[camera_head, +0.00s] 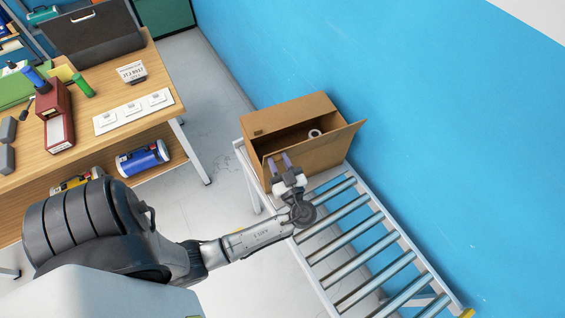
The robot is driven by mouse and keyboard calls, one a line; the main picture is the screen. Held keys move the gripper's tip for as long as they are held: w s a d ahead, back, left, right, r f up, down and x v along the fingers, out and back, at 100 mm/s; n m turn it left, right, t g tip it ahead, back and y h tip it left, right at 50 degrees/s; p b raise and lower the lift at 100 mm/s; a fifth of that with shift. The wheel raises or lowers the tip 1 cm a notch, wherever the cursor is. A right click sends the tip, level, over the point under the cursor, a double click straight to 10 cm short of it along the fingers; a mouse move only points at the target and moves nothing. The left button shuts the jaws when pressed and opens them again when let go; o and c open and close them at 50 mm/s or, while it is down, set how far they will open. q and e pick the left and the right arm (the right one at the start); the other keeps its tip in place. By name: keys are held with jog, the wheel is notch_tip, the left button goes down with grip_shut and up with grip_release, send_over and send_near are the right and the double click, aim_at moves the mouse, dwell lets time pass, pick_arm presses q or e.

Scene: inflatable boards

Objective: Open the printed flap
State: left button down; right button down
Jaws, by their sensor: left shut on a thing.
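An open cardboard box (259,161) stands at the far end of the roller conveyor. Its back flap (290,112) lies over part of the top and has a small dark print near its left end. Its near flap (325,149) leans outward toward me. My left gripper (279,161) is shut on the near flap close to its left end, and its fingers hide part of the cardboard there. A round roll (315,133) shows inside the box; the rest of the inside is dark. My right gripper is out of view.
The roller conveyor (343,230) runs from the box toward the lower right, with bare rollers. A blue wall (430,120) stands close behind. A wooden workbench (120,100) with tools, cards and a case is at the left. Floor is clear between bench and conveyor.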

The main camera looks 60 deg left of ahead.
pick_arm(q)
jog(key=shift+d+f, duration=0.2)
jog(key=shift+f, duration=0.15)
jog(key=c, duration=1.3)
grip_release()
jog(key=o, duration=0.3)
jog(key=shift+d, duration=0.1)
jog(key=shift+o, duration=1)
jog(key=shift+r, duration=0.1)
jog(key=shift+s+d, duration=0.1)
jog(key=shift+d, duration=0.4)
jog(key=b+v, duration=0.3)
jog(key=v, duration=0.9)
jog(key=shift+d, duration=0.3)
